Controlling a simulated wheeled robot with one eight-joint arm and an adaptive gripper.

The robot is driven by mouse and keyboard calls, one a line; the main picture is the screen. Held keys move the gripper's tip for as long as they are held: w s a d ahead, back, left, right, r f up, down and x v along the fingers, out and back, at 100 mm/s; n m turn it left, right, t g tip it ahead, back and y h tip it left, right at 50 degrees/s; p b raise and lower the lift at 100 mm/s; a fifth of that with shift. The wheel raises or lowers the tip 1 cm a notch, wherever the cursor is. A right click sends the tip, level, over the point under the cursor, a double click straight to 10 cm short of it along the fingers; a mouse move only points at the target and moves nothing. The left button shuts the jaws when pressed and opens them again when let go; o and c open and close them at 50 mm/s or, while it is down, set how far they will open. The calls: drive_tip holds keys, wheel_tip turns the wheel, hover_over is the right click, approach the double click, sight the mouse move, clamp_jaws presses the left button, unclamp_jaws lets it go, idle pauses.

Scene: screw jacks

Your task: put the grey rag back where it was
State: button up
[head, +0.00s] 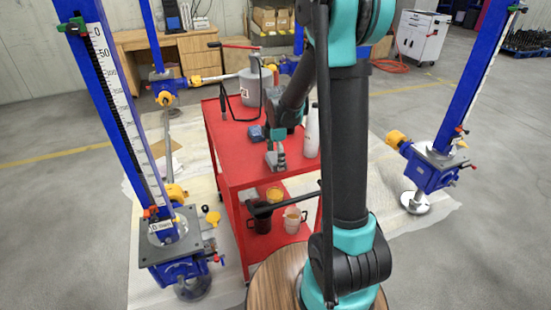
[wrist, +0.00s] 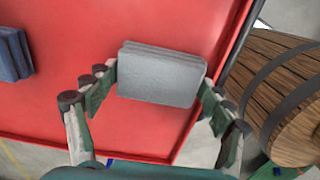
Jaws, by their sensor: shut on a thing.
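The grey rag (wrist: 160,75) is a folded, flat-faced block between the fingers of my gripper (wrist: 158,100), which is shut on it at both sides. In the head view the rag (head: 275,160) and my gripper (head: 277,146) are over the near part of the red cart's top (head: 238,158). I cannot tell whether the rag touches the cart top. A folded blue rag (wrist: 12,54) lies on the cart to the left, apart from the grey one; it also shows in the head view (head: 256,133).
A white bottle (head: 312,135) stands at the cart's right, and a grey canister (head: 255,88) at its back. Cups (head: 292,221) stand on the lower shelf. Blue screw jacks (head: 178,250) (head: 432,168) stand on both sides. The red top around the rag is bare.

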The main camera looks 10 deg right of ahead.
sight(276, 157)
drive_tip(key=o, duration=1.1)
drive_tip(key=shift+c, duration=0.2)
wheel_tip(276, 157, up, 12)
drive_tip(key=s+d+f+m+t, duration=0.1)
drive_tip(key=s+d+f+m, duration=0.1)
drive_tip(key=s+m, duration=0.5)
drive_tip(key=s+d+f+m+t, duration=0.1)
drive_tip(key=s+d+f+m, duration=0.2)
drive_tip(key=s+f+m, duration=0.2)
drive_tip(key=s+d+f+m+t, duration=0.2)
drive_tip(key=s+d+f+m, duration=0.1)
drive_tip(key=s+m, duration=0.5)
drive_tip(key=shift+s+f+m, duration=0.25)
drive_tip(key=shift+s+m, duration=0.15)
drive_tip(key=shift+s, duration=0.6)
